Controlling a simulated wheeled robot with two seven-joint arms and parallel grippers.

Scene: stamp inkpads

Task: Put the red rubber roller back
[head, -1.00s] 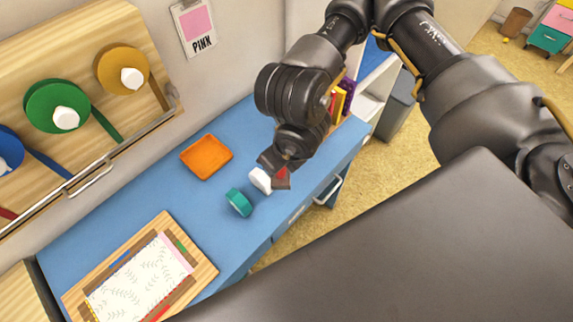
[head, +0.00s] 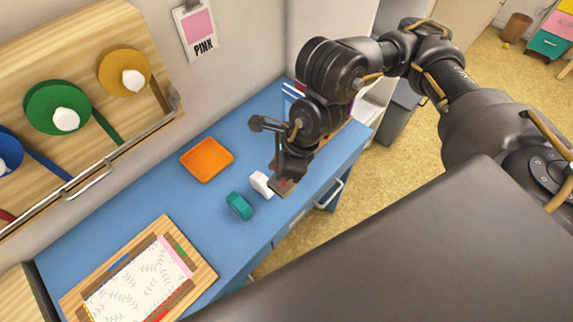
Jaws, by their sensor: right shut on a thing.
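My right gripper (head: 279,176) reaches down over the right part of the blue table and is shut on the red rubber roller (head: 285,182). A teal round piece (head: 239,206) stands just to the lower left of the white one. My left gripper is not in view.
An orange tray (head: 206,160) lies empty behind these pieces. A wooden board (head: 207,272) with patterned paper is at the front left. Coloured spools (head: 57,107) hang on a wall rack at left. The blue table (head: 125,195) is bare between tray and board.

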